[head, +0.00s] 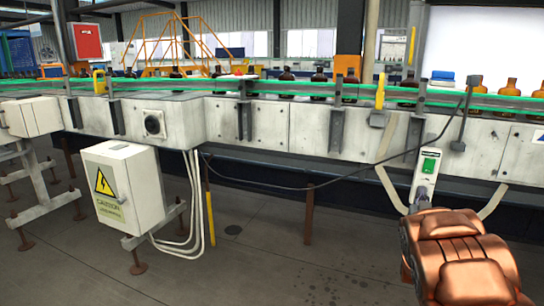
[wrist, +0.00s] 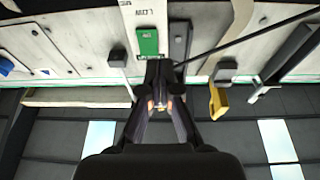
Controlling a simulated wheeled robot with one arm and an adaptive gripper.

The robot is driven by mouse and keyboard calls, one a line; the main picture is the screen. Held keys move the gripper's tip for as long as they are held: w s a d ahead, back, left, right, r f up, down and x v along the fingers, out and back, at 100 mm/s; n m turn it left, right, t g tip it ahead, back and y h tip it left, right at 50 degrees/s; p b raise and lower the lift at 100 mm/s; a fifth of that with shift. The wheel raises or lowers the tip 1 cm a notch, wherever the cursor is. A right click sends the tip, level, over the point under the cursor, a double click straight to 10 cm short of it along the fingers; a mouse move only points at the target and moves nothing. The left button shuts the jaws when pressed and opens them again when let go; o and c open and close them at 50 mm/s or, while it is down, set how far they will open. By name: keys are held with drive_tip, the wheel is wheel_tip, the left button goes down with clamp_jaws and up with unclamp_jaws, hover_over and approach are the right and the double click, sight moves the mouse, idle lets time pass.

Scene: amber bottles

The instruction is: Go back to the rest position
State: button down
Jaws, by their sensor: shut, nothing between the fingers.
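My gripper (wrist: 160,75) shows in the wrist view, its dark fingers together with nothing between them. It points towards a white control panel (wrist: 143,15) with a green switch (wrist: 148,40); I cannot tell how far off these are. In the head view the same panel (head: 426,180) hangs below the conveyor at the right, with its green switch (head: 429,165). My copper-coloured arm is at the lower right there, in front of and below the panel. The gripper itself cannot be made out in the head view.
A grey conveyor (head: 260,123) with green rails runs across the head view, carrying several amber bottles (head: 287,84). A white electrical box (head: 122,187) with a caution sign stands at the left. A black cable hangs along the conveyor. The grey floor (head: 290,260) in the middle is clear.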

drive_tip(key=s+a+r+n+g+y+p, duration=0.1)
drive_tip(key=s+a+r+g+y+p, duration=0.2)
drive_tip(key=s+a+r+g+p, duration=0.55)
drive_tip(key=s+a+r+n+g+y+p, duration=0.1)
drive_tip(key=s+a+r+g+y+p, duration=0.25)
drive_tip(key=s+a+p, duration=0.95)
drive_tip(key=s+a+r+n+g+p, duration=0.1)
drive_tip(key=s+a+r+g+p, duration=0.1)
drive_tip(key=s, duration=0.9)
drive_tip(key=s+a+r+n+g+y+p, duration=0.1)
drive_tip(key=s+r+g+p, duration=0.3)
drive_tip(key=s, duration=0.6)
drive_tip(key=s+a+r+n+g+y+p, duration=0.1)
drive_tip(key=s+a+r+g+p, duration=0.1)
drive_tip(key=s, duration=0.9)
drive_tip(key=shift+s+a+r+g+p, duration=0.3)
drive_tip(key=shift+a+r+g+p, duration=0.1)
drive_tip(key=shift+a+r+p, duration=0.3)
drive_tip(key=shift+d, duration=0.15)
